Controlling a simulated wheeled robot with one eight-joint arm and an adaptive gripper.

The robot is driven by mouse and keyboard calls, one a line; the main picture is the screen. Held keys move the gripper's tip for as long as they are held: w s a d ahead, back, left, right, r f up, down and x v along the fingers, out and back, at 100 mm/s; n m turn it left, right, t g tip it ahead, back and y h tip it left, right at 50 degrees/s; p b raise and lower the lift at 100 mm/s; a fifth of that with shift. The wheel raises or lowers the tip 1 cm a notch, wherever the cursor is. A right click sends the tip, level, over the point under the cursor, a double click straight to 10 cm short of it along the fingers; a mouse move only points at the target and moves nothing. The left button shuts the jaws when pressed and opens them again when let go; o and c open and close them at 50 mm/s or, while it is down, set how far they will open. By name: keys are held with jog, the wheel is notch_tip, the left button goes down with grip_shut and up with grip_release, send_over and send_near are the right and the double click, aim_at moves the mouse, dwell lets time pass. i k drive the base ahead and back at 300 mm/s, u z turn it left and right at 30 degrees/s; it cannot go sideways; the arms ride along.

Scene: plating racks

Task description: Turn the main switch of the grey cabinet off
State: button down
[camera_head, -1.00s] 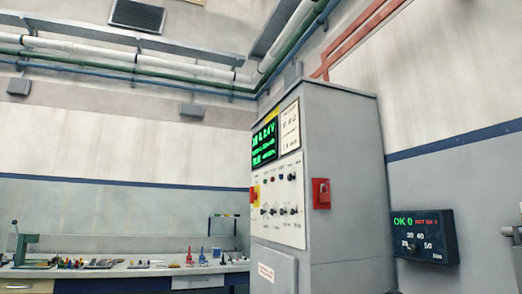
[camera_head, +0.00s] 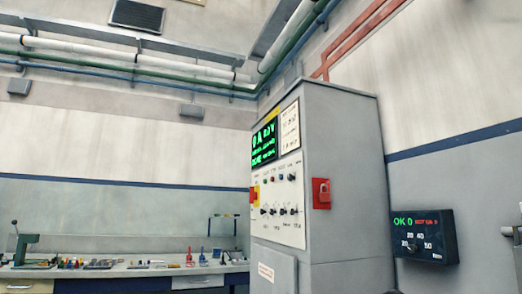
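The grey cabinet (camera_head: 345,170) stands right of the middle, its front face turned to the left. A red switch on a yellow plate (camera_head: 254,195), which looks like the main switch, sits at the left edge of the front panel (camera_head: 290,165). It is seen edge-on and small, so I cannot tell its handle position. A red box with a padlock-like shape (camera_head: 321,193) is on the cabinet's right side face. My gripper is not in view.
Several knobs and small lamps are on the front panel below the display. A dark meter box (camera_head: 423,236) on the right wall shows "OK 0". A workbench (camera_head: 110,270) with several small tools runs along the back wall at left.

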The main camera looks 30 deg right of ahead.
aim_at(253, 196)
jog(key=z, duration=0.2)
jog(key=k, duration=0.5)
jog(key=z, duration=0.6)
jog(key=k, duration=0.8)
jog(key=z, duration=0.3)
jog(key=i, duration=0.85)
jog(key=u, duration=0.7)
jog(key=i, duration=1)
jog(key=u, duration=0.4)
